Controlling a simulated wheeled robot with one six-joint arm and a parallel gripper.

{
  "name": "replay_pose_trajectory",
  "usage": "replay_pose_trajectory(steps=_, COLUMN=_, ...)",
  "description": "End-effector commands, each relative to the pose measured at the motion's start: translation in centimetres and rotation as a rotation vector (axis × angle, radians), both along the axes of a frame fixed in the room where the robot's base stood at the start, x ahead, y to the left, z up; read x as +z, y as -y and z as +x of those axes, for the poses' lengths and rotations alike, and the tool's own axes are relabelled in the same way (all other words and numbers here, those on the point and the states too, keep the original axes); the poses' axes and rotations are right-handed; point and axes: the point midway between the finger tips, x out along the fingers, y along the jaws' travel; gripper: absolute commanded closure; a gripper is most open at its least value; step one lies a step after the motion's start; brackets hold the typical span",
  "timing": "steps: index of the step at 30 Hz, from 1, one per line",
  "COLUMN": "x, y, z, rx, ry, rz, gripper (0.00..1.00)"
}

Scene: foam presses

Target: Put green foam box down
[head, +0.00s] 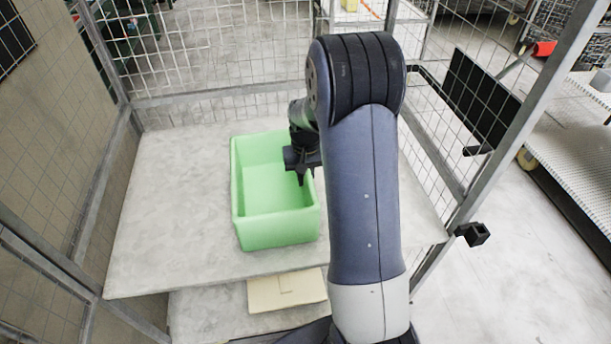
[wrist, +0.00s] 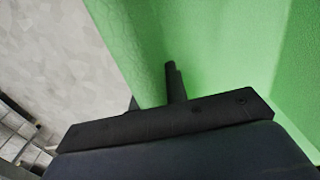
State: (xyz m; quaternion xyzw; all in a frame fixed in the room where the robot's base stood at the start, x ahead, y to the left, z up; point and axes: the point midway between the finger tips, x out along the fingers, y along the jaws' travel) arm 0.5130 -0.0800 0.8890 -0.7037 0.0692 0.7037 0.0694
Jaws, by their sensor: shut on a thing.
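The green foam box (head: 277,228) is an open-topped, light green box on the grey shelf in the head view. It looks upright, and its base appears to be on or very close to the shelf surface; I cannot tell if it touches. My gripper (head: 303,178) is at the box's right wall, shut on that wall. In the wrist view the green foam box (wrist: 215,50) fills the right side, and my gripper (wrist: 155,95) has one finger inside the box and the other mostly hidden behind its wall. My arm hides part of the box's right side.
The grey shelf (head: 170,220) has free room left of the box. Wire mesh panels with metal posts (head: 220,90) stand behind and at both sides. A flat beige cardboard piece (head: 287,291) lies on a lower level in front. A black panel (head: 480,98) hangs at right.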

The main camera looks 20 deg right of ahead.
Motion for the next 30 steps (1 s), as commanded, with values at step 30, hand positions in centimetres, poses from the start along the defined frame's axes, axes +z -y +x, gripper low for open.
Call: replay_pose_trajectory(steps=30, x=4.3, y=0.0, z=0.1, rx=0.0, ry=0.007, rz=-0.001, gripper=0.64)
